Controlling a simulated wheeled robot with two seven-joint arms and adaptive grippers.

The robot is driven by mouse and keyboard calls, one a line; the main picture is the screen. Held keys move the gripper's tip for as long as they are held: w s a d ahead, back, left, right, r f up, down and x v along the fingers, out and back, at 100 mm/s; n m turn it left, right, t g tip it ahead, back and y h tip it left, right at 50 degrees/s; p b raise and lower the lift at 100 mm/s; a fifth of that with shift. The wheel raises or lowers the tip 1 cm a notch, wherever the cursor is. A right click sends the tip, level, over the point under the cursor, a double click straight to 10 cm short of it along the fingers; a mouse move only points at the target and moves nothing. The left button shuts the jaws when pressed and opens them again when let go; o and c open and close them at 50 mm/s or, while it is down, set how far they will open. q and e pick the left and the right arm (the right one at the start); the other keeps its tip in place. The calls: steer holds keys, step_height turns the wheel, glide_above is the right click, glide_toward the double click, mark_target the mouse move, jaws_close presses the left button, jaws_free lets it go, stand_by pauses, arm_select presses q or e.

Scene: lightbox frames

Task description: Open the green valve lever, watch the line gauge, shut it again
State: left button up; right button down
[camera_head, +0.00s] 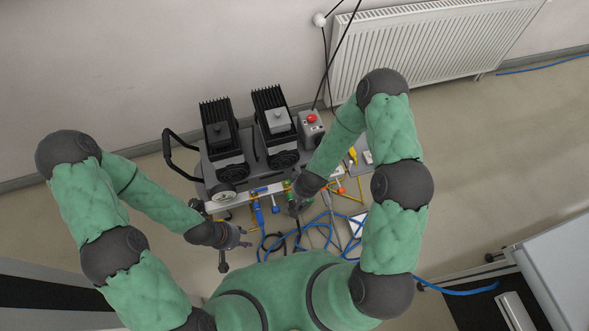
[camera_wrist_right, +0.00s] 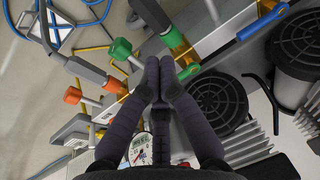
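In the right wrist view, a green handle (camera_wrist_right: 189,70) lies just right of my right fingertips, close to a brass fitting. A green knob (camera_wrist_right: 122,48) is farther left; I cannot tell which green part is the valve lever. My right gripper (camera_wrist_right: 159,64) has its fingers together, with nothing visible between them. It also shows over the front of the cart in the head view (camera_head: 295,207). A round white gauge (camera_head: 223,196) is at the cart's left; a dial (camera_wrist_right: 140,148) is partly hidden behind my right fingers. My left gripper (camera_head: 236,254) has its fingers apart, empty, front left of the cart.
Two black finned pumps (camera_head: 222,137) stand on the cart, beside a grey box with a red button (camera_head: 311,118). A blue lever (camera_wrist_right: 262,20) and orange knobs (camera_wrist_right: 72,95) sit near the green parts. Blue hoses (camera_head: 322,232) lie in front. A radiator (camera_head: 420,45) is behind.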

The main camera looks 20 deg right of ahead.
arm_select(q)
step_height(320, 180, up, 6)
steer(key=p, duration=0.4)
steer(key=shift+f, duration=0.2)
arm_select(e)
steer(key=w+d+r+n+t+h, duration=0.1)
steer(key=w+r, duration=0.3)
steer(key=w, duration=0.4)
steer(key=shift+w+d+r, duration=0.15)
steer(key=shift+d+r, duration=0.2)
arm_select(q)
step_height(320, 180, down, 4)
steer(key=b, duration=0.4)
steer(key=shift+f, duration=0.25)
arm_select(e)
steer(key=x, duration=1)
steer(key=shift+d, duration=0.15)
arm_select(q)
steer(key=shift+r, duration=0.15)
steer(key=shift+d+r+p, duration=0.2)
steer(key=shift+d+p, duration=0.05)
steer(key=shift+p, duration=0.05)
arm_select(e)
steer(key=shift+m+h, duration=0.3)
